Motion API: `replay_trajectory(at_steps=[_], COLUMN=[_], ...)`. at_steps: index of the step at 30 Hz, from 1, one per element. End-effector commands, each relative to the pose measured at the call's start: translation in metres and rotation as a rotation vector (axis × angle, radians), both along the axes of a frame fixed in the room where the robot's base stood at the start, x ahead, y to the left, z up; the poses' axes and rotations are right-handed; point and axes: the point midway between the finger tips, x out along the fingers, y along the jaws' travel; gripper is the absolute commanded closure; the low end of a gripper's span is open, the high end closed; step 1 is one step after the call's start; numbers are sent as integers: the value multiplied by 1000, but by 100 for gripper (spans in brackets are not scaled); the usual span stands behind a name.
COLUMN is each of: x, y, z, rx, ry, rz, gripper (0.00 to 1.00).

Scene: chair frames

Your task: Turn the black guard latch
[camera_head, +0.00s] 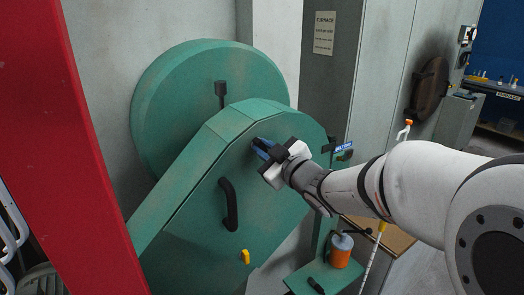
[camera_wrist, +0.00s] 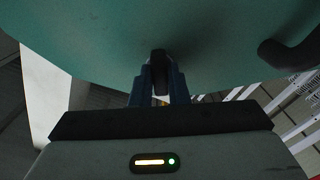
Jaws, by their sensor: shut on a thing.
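The green guard (camera_head: 200,200) stands in front of a large round green wheel cover. My gripper (camera_head: 259,147) reaches in from the right to the upper part of the guard's face. In the wrist view the blue fingers (camera_wrist: 160,85) are shut on the black guard latch (camera_wrist: 159,57), which shows as a small dark upright piece between the tips. In the head view the latch is mostly hidden by the fingers, so its exact angle cannot be told.
A black curved handle (camera_head: 229,204) is on the guard below left of my gripper; it also shows in the wrist view (camera_wrist: 290,50). A yellow tab (camera_head: 245,257) sits lower. An orange can (camera_head: 340,251) stands below my arm. A red post (camera_head: 75,150) is at left.

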Motion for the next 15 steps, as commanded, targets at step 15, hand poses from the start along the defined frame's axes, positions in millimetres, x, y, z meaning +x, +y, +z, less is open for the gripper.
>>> replay_trajectory(at_steps=[15], x=[-1], y=[0], z=[-7], rx=[320], ry=[238], rz=[-3], gripper=[100])
